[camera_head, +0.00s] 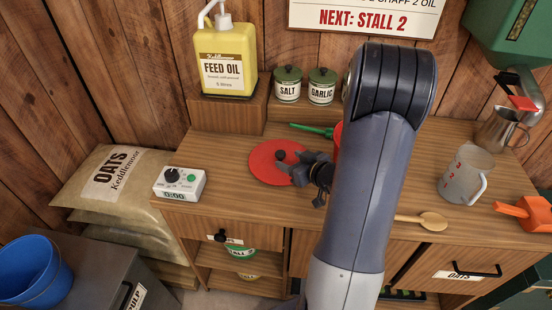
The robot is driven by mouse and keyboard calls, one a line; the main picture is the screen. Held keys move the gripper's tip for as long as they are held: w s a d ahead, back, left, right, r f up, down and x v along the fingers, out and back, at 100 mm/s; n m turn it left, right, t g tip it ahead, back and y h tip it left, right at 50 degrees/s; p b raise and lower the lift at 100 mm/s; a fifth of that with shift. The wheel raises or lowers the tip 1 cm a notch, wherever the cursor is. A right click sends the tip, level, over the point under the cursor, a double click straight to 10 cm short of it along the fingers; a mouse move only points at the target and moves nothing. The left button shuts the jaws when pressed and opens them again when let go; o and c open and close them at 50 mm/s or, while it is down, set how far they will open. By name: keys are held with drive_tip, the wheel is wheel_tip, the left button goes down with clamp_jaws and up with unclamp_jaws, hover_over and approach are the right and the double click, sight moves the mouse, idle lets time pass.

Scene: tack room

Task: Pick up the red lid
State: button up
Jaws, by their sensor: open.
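The red lid (262,169) is a flat red disc with a dark round knob (281,155). It lies on the wooden counter (222,150), left of my arm. My gripper (290,165) is open, with its dark fingers over the lid's right part, close to the knob. I cannot tell whether the fingers touch the knob or stand around it. My gripper hides the lid's right edge, and my arm covers the counter to the right of it.
A green-handled tool (311,130) and a partly hidden red thing (337,134) are behind my gripper. A white timer (180,184) stands left. The yellow feed oil jug (229,62) and salt (288,84) and garlic (321,86) tins stand behind. A wooden spoon (430,219) and clear jug (465,174) are right.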

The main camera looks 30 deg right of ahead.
sight(281, 153)
drive_tip(key=x, duration=0.5)
drive_tip(key=shift+w+d+p, duration=0.3)
drive_tip(key=shift+p, duration=0.05)
drive_tip(key=c, duration=1.1)
drive_tip(key=shift+r, duration=0.1)
